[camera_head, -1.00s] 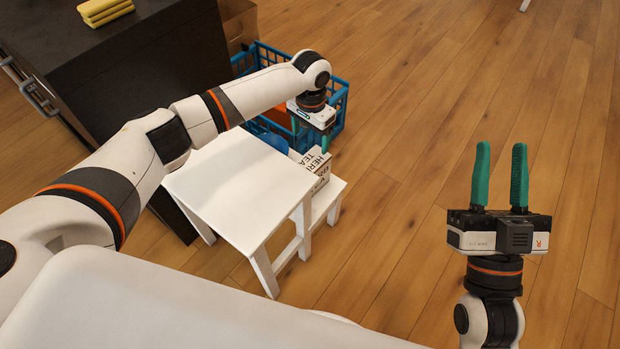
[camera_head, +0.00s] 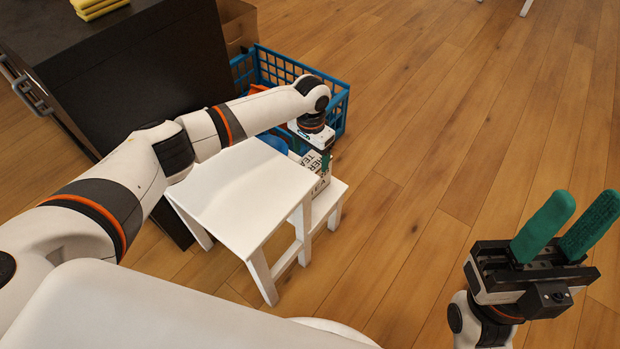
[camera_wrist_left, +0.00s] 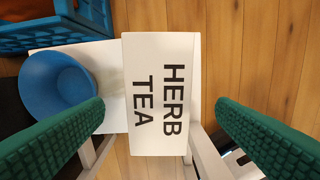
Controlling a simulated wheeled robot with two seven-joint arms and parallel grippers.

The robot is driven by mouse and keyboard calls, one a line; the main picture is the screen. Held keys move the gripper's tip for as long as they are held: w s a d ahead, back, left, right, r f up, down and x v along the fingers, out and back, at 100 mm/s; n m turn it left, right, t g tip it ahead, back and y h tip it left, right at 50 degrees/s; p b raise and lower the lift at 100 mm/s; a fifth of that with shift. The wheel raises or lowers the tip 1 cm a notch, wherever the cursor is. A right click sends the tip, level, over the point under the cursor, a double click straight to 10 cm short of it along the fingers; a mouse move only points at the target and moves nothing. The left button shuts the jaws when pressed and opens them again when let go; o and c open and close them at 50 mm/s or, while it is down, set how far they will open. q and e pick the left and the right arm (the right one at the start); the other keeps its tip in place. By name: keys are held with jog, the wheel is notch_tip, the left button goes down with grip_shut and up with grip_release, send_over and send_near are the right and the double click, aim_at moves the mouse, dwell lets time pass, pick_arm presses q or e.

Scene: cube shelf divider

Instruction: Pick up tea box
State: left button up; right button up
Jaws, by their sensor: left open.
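The tea box (camera_head: 312,181) is white with black lettering and stands on the lower step of the white step stool, partly hidden by my left gripper in the head view. In the left wrist view the tea box (camera_wrist_left: 162,95) shows its face reading "HERB TEA", lying between the two green fingers. My left gripper (camera_head: 325,162) is open and points down over the box, with a finger to each side; I cannot tell whether either touches it. My right gripper (camera_head: 567,228) is open and empty over the floor at the right.
The white step stool (camera_head: 235,195) stands beside a dark cabinet (camera_head: 130,80). A blue bowl (camera_wrist_left: 58,88) sits next to the tea box. A blue crate (camera_head: 295,70) stands behind the stool. Wooden floor to the right is clear.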

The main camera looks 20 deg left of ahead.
aim_at(310, 163)
pick_arm(q)
notch_tip(310, 163, down, 5)
jog(key=b, duration=0.3)
jog(key=shift+a+r, duration=0.1)
jog(key=shift+f, duration=0.2)
jog(key=shift+r, duration=0.1)
jog(key=c, duration=1.4)
